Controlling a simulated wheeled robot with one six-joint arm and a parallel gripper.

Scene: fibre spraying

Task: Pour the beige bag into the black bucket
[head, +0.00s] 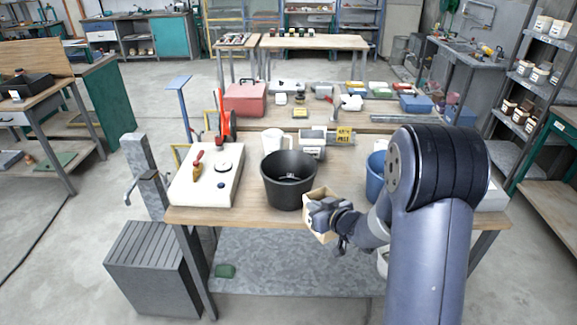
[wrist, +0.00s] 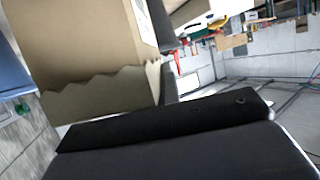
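The beige bag (head: 312,221) is at the front edge of the table, just right of the black bucket (head: 287,192). My gripper (head: 326,212) is shut on the bag and holds it tilted. In the wrist view the bag (wrist: 85,45) fills the upper left, with a jagged edge showing. The dark gripper parts cross the lower half there. The black bucket stands upright and open on the table. I cannot tell whether the bag touches the bucket, and the bag's contents are hidden.
A white panel (head: 205,190) with a red-handled tool lies left of the bucket. A white pitcher (head: 273,141) stands behind it. A blue bucket (head: 376,180) is to the right, partly behind my arm. The wooden table (head: 235,217) has little bare room in front.

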